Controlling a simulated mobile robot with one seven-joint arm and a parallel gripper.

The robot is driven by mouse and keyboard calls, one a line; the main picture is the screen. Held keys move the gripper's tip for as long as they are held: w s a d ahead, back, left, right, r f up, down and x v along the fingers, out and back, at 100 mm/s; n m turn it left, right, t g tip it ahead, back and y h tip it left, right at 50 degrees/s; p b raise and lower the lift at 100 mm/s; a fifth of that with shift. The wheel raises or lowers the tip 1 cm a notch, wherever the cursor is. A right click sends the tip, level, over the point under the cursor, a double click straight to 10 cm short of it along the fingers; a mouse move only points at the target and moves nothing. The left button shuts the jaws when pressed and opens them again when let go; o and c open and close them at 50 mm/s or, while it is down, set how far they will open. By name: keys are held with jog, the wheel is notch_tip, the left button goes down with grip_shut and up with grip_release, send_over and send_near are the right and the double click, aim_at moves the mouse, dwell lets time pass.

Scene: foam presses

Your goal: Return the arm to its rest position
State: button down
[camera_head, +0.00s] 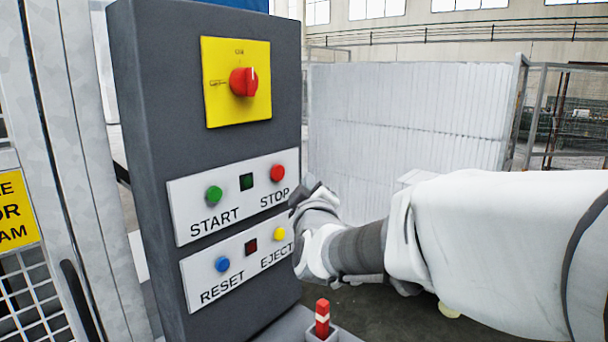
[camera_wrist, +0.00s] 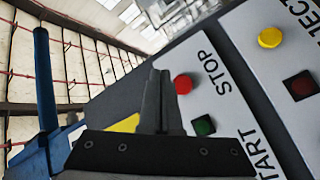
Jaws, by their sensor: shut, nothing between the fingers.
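My gripper (camera_head: 312,190) is at the right edge of the dark grey control panel, close to the red STOP button (camera_head: 278,173). My white arm reaches in from the right in the head view. In the wrist view my gripper (camera_wrist: 158,75) has its fingers together and empty, with the STOP button (camera_wrist: 183,84) just beside the tips. I cannot tell whether the fingers touch the panel. The yellow EJECT button (camera_head: 279,234) lies just left of my wrist, and its label is partly hidden.
The panel (camera_head: 140,120) also carries a red rotary switch (camera_head: 243,82), a green START button (camera_head: 214,193) and a blue RESET button (camera_head: 222,264). A red-and-white post (camera_head: 322,318) stands below my arm. A mesh fence (camera_head: 30,290) is at left. A large white stack (camera_head: 400,115) stands behind.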

jog(key=s+d+f+m+g, duration=0.3)
jog(key=s+d+f+g, duration=0.1)
jog(key=s, duration=0.6)
jog(key=s+d+f+m+g+h, duration=0.1)
jog(key=s+d+f+m+g, duration=0.3)
jog(key=s, duration=0.6)
jog(key=s+d+f+m+g+h, duration=0.1)
jog(key=s+d+f+m+g, duration=0.3)
jog(key=s, duration=0.7)
jog(key=d+f+g, duration=0.1)
jog(key=d+f, duration=0.1)
jog(key=d, duration=0.1)
jog(key=shift+d+f, duration=0.2)
jog(key=shift+d, duration=0.2)
